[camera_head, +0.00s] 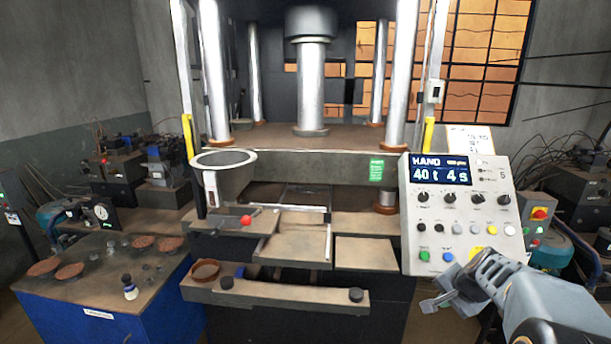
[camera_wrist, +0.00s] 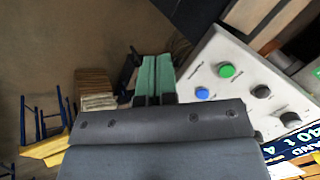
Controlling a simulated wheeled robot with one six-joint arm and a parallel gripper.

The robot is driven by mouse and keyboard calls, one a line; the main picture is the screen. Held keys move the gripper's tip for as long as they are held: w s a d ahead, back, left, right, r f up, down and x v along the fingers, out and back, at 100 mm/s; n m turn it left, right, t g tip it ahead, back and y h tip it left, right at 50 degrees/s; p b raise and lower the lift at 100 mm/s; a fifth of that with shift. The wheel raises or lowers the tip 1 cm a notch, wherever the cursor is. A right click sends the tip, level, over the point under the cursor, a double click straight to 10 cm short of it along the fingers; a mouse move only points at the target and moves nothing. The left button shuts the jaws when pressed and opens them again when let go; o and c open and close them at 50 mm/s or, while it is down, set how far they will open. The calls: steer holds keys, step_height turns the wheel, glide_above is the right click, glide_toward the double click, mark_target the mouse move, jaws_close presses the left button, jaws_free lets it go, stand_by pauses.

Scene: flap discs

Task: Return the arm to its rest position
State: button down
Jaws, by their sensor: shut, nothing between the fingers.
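My arm reaches in from the lower right of the head view, and my gripper (camera_head: 436,303) is just below the lower left part of the press's control panel (camera_head: 408,225). In the wrist view my gripper (camera_wrist: 154,66) shows its two greenish fingers side by side, shut with nothing between them. The panel's face (camera_wrist: 208,73) with its green and blue buttons lies just to the right of the fingers in that view. From these views I cannot tell whether the gripper touches the panel.
The press table (camera_head: 290,250) and its front ledge (camera_head: 300,298) stand left of my gripper. A funnel-like hopper (camera_head: 235,178) is on the press's left. A blue bench (camera_head: 60,300) with several brown discs is at far left. Floor shows left of the fingers in the wrist view.

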steer(key=s+a+r+n+g, duration=0.1)
steer(key=s+a+r+n, duration=0.2)
steer(key=s+a+n, duration=0.8)
steer(key=shift+s+a+n+h, duration=0.4)
steer(key=shift+s+a, duration=1.8)
steer(key=shift+a, duration=1.15)
